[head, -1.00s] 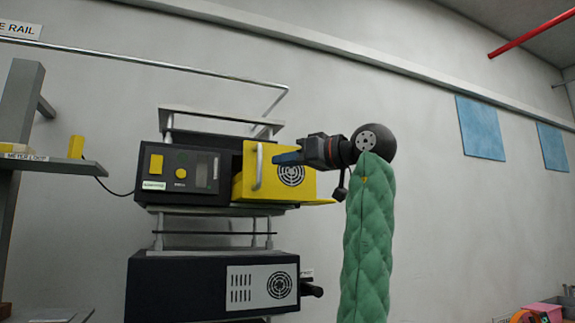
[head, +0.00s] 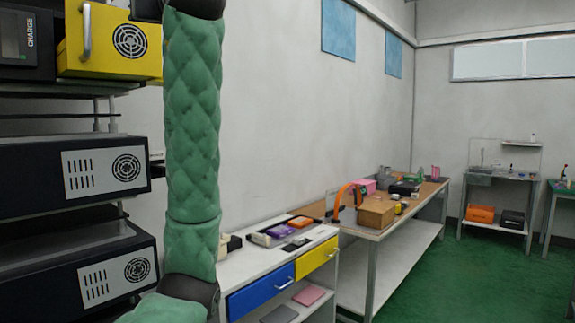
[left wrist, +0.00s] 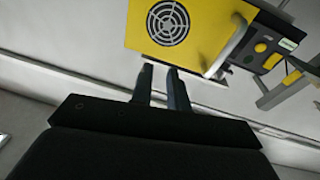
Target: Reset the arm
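My left arm, in green padding, rises upright through the left part of the head view; its gripper is above the picture's top edge. In the left wrist view my left gripper (left wrist: 160,72) shows two dark fingers, apart and with nothing between them. A yellow box (head: 110,38) with a round black vent and a metal handle (head: 87,30) sits in the rack at top left. In the left wrist view the yellow box (left wrist: 180,35) lies just beyond the fingertips, apart from them. My right gripper is not in view.
Black vented units (head: 70,178) stack below the yellow box, left of my arm. A white cabinet (head: 285,255) with blue and yellow drawers stands right of my arm. Beyond it is a workbench (head: 395,225) bearing a cardboard box (head: 376,211). Green floor (head: 470,275) is clear at right.

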